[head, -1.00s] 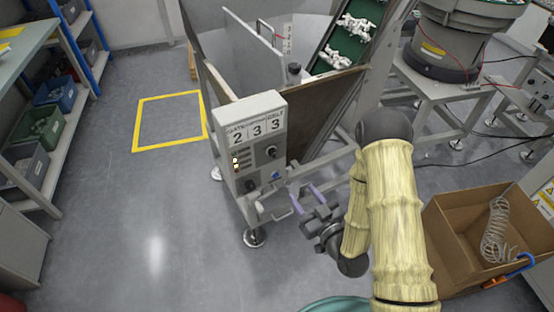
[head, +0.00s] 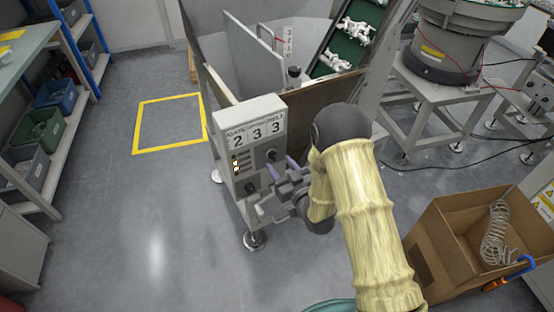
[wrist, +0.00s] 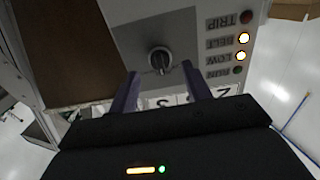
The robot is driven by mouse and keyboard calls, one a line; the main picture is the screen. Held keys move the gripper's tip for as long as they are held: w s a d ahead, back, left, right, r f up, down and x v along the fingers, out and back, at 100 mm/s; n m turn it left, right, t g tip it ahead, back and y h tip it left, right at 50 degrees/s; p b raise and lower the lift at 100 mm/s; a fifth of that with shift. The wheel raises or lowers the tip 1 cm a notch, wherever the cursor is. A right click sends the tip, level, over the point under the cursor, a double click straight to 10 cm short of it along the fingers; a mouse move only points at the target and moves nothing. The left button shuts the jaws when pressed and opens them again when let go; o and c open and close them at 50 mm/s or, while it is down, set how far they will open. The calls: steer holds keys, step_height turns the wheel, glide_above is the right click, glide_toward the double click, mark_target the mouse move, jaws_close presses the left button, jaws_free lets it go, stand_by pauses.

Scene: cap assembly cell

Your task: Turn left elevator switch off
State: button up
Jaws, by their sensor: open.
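A grey control box (head: 240,150) with the numbers 2 3 3 on top stands at the hopper's front. Its face carries a dark upper rotary switch (head: 271,155) and a lower one (head: 251,187). In the wrist view, upside down, one round dark switch (wrist: 160,58) has a light pointer mark directed roughly toward the numbers. I cannot read which switch is the elevator's. My gripper (head: 282,168) is open, its purple fingers pointing at the box face. In the wrist view its fingertips (wrist: 160,71) lie to either side of the switch, apparently not touching it.
The BELT lamp (wrist: 244,38) and LOW lamp (wrist: 239,56) glow; TRIP and RUN look dark. A cardboard box (head: 445,270) with a wire coil stands at right. A bowl feeder (head: 445,55) is behind. The floor left of the control box is clear.

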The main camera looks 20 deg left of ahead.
mark_target(272, 155)
steer(key=shift+x, duration=1.4)
steer(key=c, duration=1)
